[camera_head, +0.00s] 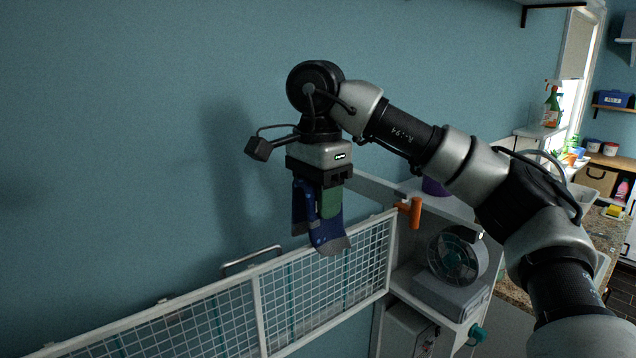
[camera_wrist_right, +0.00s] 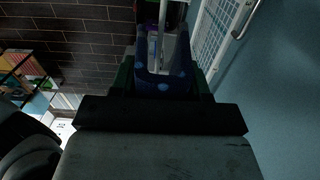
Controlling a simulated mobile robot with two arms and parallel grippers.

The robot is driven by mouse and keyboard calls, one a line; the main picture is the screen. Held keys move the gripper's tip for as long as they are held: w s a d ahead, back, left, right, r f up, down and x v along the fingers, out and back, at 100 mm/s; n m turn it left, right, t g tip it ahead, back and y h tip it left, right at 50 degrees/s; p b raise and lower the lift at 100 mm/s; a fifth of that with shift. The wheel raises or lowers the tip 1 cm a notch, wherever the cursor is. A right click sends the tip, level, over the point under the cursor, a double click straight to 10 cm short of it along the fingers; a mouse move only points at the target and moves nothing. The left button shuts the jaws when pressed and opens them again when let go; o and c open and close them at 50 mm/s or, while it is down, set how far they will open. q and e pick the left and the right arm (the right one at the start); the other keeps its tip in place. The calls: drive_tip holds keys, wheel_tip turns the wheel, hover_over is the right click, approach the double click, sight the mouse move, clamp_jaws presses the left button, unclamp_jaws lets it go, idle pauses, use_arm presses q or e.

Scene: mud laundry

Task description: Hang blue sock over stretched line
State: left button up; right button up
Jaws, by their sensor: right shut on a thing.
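The blue sock (camera_head: 327,237), dark blue with lighter spots and a grey end, hangs down from my right gripper (camera_head: 318,198). The gripper points downward and is shut on the sock; its green fingers show beside the cloth. In the head view the sock's lower end overlaps the top rail of a white wire-grid panel (camera_head: 257,290); I cannot tell whether they touch. In the right wrist view the sock (camera_wrist_right: 160,84) lies between the green fingers, with a pale bar (camera_wrist_right: 162,30) beyond it. I cannot make out a stretched line for certain. My left gripper is out of view.
An open shelf unit with a round fan (camera_head: 457,256) stands right of the panel. An orange peg-like piece (camera_head: 410,211) sits at the panel's right end. The blue wall (camera_head: 120,120) is close behind. A metal bar (camera_head: 250,259) shows behind the panel's top rail.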

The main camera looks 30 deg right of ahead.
sight(318, 224)
drive_tip(key=shift+f, duration=1.45)
drive_tip(key=shift+f+b, duration=2.5)
drive_tip(key=shift+f, duration=0.9)
drive_tip(key=o, duration=1.2)
drive_tip(key=shift+o, duration=0.2)
drive_tip(key=shift+r, duration=0.1)
drive_tip(key=shift+r+p, duration=2.3)
drive_tip(key=shift+r, duration=1.15)
